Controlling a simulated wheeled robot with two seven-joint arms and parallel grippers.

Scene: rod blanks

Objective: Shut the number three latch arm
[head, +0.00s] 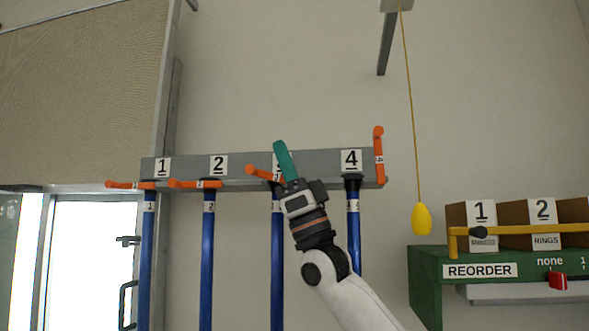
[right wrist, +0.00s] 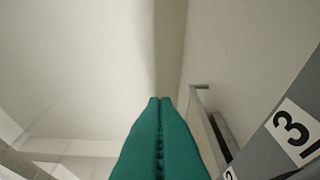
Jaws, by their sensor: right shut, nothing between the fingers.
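The number three latch arm (head: 257,172) is orange, on the grey rail (head: 324,164). Its left end is slightly raised, and its right part is hidden behind my right gripper. My right gripper (head: 279,144) is shut and empty, its teal fingers pointing up in front of the number 3 label, which it partly covers. I cannot tell whether it touches the latch arm. In the right wrist view the shut fingers (right wrist: 160,100) point at bare wall, with the number 3 label (right wrist: 293,128) at right. My left gripper is not in view.
Latch arms one (head: 128,185) and two (head: 193,184) lie nearly level; latch arm four (head: 378,153) stands upright. Several blue rods (head: 207,255) hang below the rail. A yellow pull (head: 421,219) hangs on a cord, left of a green shelf (head: 426,275) with boxes.

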